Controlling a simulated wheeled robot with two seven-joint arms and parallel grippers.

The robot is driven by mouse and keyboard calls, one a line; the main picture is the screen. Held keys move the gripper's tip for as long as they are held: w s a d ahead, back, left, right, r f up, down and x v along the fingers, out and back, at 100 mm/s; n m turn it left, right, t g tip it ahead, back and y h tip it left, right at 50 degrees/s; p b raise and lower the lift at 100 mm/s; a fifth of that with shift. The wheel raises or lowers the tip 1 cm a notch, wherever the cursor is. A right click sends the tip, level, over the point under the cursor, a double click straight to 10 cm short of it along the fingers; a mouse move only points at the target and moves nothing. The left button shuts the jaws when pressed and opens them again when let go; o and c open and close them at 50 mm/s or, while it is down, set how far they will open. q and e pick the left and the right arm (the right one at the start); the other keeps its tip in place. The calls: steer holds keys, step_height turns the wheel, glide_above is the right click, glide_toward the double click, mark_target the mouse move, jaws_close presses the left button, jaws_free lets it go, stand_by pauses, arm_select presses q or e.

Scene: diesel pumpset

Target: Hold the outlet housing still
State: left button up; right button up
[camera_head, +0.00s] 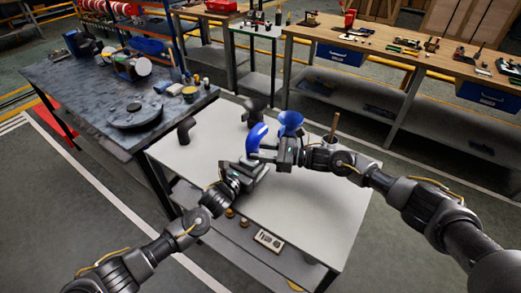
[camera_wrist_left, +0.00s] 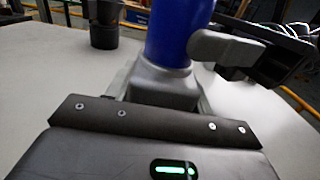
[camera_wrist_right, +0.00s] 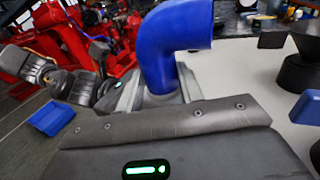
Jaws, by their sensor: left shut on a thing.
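The outlet housing appears to be the blue bent pipe (camera_head: 258,135), standing upright at the middle of the white table. My left gripper (camera_head: 250,163) is shut on its lower part. In the left wrist view the blue pipe (camera_wrist_left: 178,30) rises from the left jaws (camera_wrist_left: 165,85), which hide its foot. My right gripper (camera_head: 262,156) is at the pipe from the right. A right finger (camera_wrist_left: 210,45) lies close against the pipe. In the right wrist view the blue bend (camera_wrist_right: 170,45) stands at the jaws; whether they press on it is unclear.
A blue funnel-shaped part (camera_head: 290,122) stands just behind my right gripper. A black elbow (camera_head: 185,130) and another black part (camera_head: 254,110) stand on the white table (camera_head: 300,205). A dark workbench (camera_head: 85,95) adjoins on the left. The table's front right is clear.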

steer(key=o, duration=0.5)
steer(key=v, duration=1.2)
steer(key=shift+w+f, duration=0.1)
arm_select(q)
steer(key=o, duration=1.5)
